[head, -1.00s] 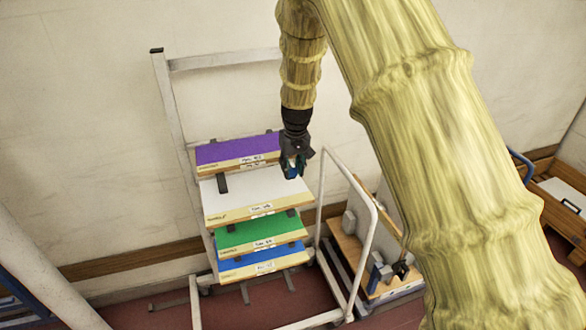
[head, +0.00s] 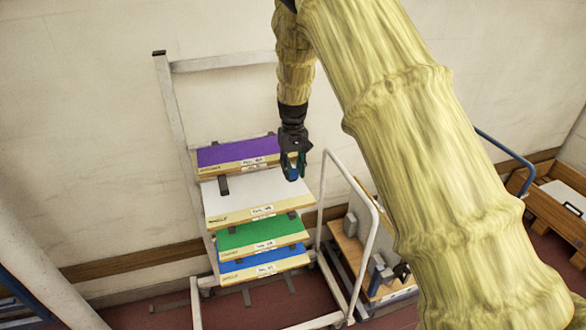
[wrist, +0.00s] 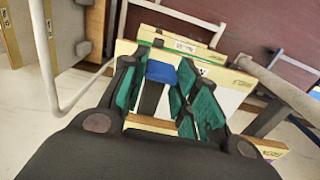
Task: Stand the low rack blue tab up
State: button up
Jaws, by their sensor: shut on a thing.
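My gripper (head: 293,168) is at the right end of the rack's white board, pointing down. It is shut on a small blue tab (head: 292,174), which shows between the dark-green finger pads. In the wrist view the tab (wrist: 161,72) lies between the fingers (wrist: 166,75), above a dark strip (wrist: 151,97); I cannot tell whether the two are joined. The fingers hide part of the tab, and its exact tilt is unclear.
The rack (head: 168,110) holds purple (head: 236,151), white (head: 250,198), green (head: 255,232) and blue (head: 260,262) boards. A pale tubular frame (head: 374,235) stands close on the right, beside a cart with grey blocks (head: 380,275). A wall is behind.

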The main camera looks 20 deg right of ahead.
jog(key=o, duration=1)
jog(key=shift+r, duration=0.1)
notch_tip(320, 180, up, 12)
jog(key=shift+w+f, duration=0.15)
dwell(0.4)
